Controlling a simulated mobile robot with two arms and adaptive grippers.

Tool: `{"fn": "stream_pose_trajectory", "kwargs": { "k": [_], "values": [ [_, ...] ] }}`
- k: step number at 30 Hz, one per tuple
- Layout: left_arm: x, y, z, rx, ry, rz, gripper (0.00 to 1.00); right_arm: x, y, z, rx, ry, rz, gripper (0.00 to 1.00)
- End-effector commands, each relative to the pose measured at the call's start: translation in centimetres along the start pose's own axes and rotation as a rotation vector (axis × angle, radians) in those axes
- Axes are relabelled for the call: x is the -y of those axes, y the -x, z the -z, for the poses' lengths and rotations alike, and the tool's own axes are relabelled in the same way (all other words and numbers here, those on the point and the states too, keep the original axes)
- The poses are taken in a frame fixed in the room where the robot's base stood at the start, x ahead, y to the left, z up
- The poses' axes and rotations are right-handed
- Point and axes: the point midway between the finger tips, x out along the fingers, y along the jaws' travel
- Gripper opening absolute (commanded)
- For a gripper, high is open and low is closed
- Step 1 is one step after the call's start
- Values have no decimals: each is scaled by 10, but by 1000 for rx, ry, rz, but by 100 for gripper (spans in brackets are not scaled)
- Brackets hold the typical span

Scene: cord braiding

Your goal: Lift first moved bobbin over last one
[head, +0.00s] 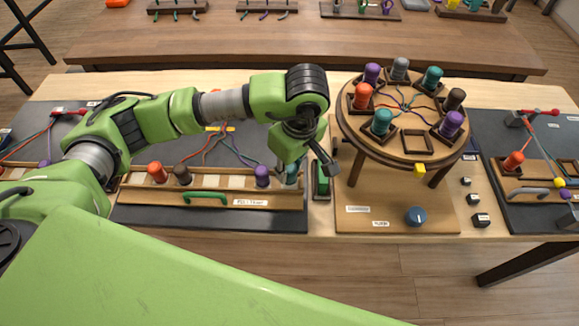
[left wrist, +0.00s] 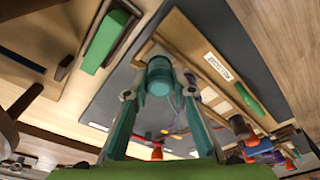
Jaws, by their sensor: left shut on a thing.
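My left gripper (head: 292,176) reaches down at the right end of a wooden bobbin tray (head: 225,198). It is shut on a teal bobbin (head: 291,174), which shows between the two fingers in the left wrist view (left wrist: 160,76). From these views I cannot tell whether it still touches the tray. The tray also holds an orange bobbin (head: 157,172), a brown bobbin (head: 182,174) and a purple bobbin (head: 262,176), with cords running back from them. A round braiding stand (head: 345,125) to the right carries several coloured bobbins in square holders, and its front holder (head: 417,142) is empty. My right gripper is out of view.
A green block in a dark holder (head: 322,180) stands close to the right of my left gripper. A blue knob (head: 416,216) is on the stand's base. A brown table (head: 310,45) stands behind.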

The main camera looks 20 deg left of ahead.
Motion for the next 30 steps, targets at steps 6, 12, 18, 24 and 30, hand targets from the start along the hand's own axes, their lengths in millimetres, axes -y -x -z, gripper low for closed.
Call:
{"fn": "stream_pose_trajectory", "kwargs": {
  "k": [6,12,18,24,30],
  "values": [
    [0,0,0,0,0,0,2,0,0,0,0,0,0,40],
    [0,-1,0,0,0,0,2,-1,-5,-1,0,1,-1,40],
    [0,-1,0,-1,0,-1,2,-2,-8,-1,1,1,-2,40],
    [0,0,0,-1,0,0,2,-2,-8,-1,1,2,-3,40],
    [0,-1,0,0,0,0,2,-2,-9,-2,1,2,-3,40]
  ]
}}
